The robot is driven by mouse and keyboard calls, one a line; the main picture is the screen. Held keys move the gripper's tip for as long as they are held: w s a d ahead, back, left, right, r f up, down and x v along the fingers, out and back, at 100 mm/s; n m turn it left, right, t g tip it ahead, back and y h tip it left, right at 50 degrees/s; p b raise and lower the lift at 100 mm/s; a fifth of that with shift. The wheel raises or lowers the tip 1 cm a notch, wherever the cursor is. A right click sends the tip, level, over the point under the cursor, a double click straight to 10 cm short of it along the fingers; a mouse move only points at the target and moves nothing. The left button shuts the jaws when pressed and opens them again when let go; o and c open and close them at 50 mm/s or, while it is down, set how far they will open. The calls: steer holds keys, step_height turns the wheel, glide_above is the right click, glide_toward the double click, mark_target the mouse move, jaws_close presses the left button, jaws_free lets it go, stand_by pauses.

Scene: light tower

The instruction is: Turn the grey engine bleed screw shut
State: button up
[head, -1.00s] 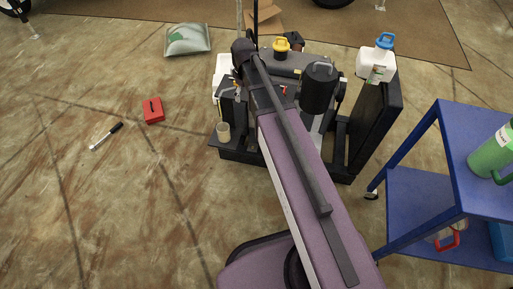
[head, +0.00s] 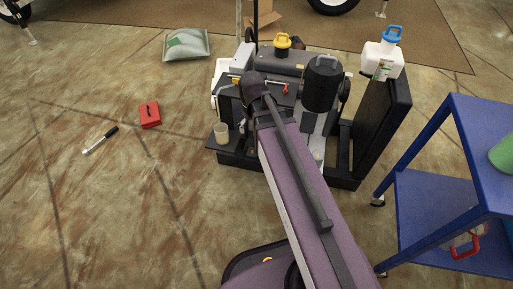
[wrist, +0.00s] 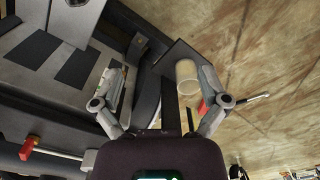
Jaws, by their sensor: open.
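The engine unit (head: 275,62) is a dark grey block in a black frame on the floor. The wrist view shows its grey panel with dark stripes (wrist: 35,50) close up at the left. I cannot make out the grey bleed screw for certain in either view. My gripper (wrist: 160,88) is open and empty, its two fingers spread above the engine unit's edge. A beige cup (wrist: 187,72) shows beside the right finger, and it also stands at the unit's front left corner in the head view (head: 221,133). In the head view my arm hides the gripper and part of the engine.
A red lever (head: 286,88) and a yellow cap (head: 283,40) are on the engine. A black cylinder (head: 322,82) and a white jug with blue cap (head: 383,60) stand at its right. A blue cart (head: 435,205) is at right. The left floor holds a red box (head: 150,115).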

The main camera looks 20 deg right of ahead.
steer(key=s+f+m+b, duration=0.2)
steer(key=s+f+b, duration=0.1)
steer(key=s+f, duration=0.1)
steer(key=shift+s, duration=0.35)
stand_by(0.3)
step_height(320, 180, up, 36)
steer(key=p, duration=3.5)
steer(key=shift+f, duration=0.2)
